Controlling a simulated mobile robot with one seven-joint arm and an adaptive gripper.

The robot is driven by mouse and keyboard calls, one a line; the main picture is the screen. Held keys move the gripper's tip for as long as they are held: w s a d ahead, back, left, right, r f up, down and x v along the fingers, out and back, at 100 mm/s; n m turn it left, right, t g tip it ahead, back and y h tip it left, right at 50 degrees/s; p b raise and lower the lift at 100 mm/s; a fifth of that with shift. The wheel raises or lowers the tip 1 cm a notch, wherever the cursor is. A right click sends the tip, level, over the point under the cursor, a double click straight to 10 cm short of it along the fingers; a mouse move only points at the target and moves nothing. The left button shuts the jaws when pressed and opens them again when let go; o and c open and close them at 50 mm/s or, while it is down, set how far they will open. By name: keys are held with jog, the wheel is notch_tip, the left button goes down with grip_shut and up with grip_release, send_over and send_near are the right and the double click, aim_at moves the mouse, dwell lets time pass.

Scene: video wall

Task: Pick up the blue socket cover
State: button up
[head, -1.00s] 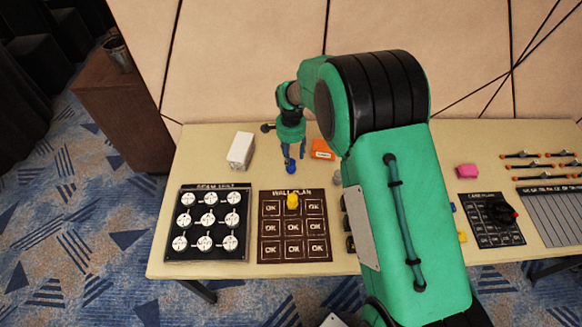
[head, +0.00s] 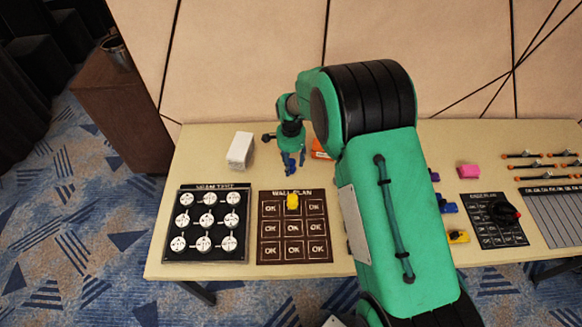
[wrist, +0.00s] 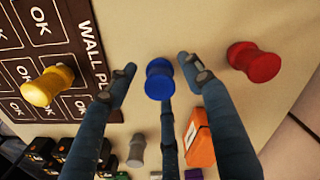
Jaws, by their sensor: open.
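The blue socket cover (wrist: 160,82) is a small spool-shaped piece, near the centre of the wrist view. My gripper (wrist: 157,66) is open around it, with one finger to its left, one to its right and a third at its lower side. I cannot tell whether any finger touches it. In the head view my gripper (head: 291,165) is above the table just behind the wall plan board (head: 292,249). There I cannot tell the cover apart from the blue fingers.
A yellow spool (wrist: 46,86) stands on the board, and a red spool (wrist: 253,62) stands right of my fingers in the wrist view. An orange box (wrist: 200,142) and a grey spool (wrist: 136,150) are close by. A white box (head: 240,150) stands left on the table (head: 165,225).

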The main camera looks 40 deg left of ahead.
aim_at(291, 162)
jog(key=shift+c, duration=0.2)
jog(key=c, duration=0.9)
jog(key=shift+r+p, duration=1)
jog(key=shift+r, duration=4.05)
